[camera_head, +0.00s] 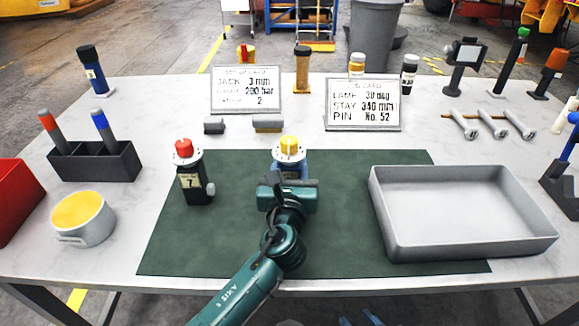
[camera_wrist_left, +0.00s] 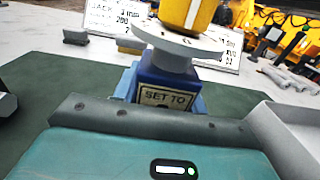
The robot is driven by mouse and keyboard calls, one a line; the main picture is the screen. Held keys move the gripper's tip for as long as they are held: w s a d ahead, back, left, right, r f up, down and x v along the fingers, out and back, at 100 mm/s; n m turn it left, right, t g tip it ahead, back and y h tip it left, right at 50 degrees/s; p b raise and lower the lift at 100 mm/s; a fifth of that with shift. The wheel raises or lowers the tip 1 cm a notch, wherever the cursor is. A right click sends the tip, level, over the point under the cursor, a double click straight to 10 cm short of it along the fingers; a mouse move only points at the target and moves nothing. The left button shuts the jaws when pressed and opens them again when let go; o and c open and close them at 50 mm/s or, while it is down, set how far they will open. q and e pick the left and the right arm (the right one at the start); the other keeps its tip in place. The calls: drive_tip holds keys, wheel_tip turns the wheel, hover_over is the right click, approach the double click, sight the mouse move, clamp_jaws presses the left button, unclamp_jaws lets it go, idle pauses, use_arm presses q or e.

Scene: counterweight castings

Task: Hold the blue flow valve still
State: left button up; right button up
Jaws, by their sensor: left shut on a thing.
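The blue flow valve (camera_head: 291,171) stands upright on the green mat (camera_head: 330,230), with a yellow knob (camera_head: 289,146) above a pale round dial. My left gripper (camera_head: 288,181) reaches it from the front and is shut on its body, hiding the lower part in the head view. The left wrist view shows the valve's blue body (camera_wrist_left: 160,82) close up, with a label reading "SET TO"; what follows is hidden. Two blue fingertips of my right gripper (camera_head: 359,320) show at the bottom edge, apart, with nothing visible between them.
A black valve with a red knob (camera_head: 195,188) stands left on the mat. An empty grey tray (camera_head: 388,228) lies right. Two cards (camera_head: 246,90) (camera_head: 363,105) stand behind. A pen holder (camera_head: 95,163) and yellow-topped pot (camera_head: 83,228) stand left. The mat's front left is clear.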

use_arm(q)
drive_tip(key=shift+f, duration=0.4)
idle(1.7)
drive_tip(key=o, duration=0.8)
drive_tip(key=shift+f, duration=0.1)
drive_tip(key=c, duration=0.8)
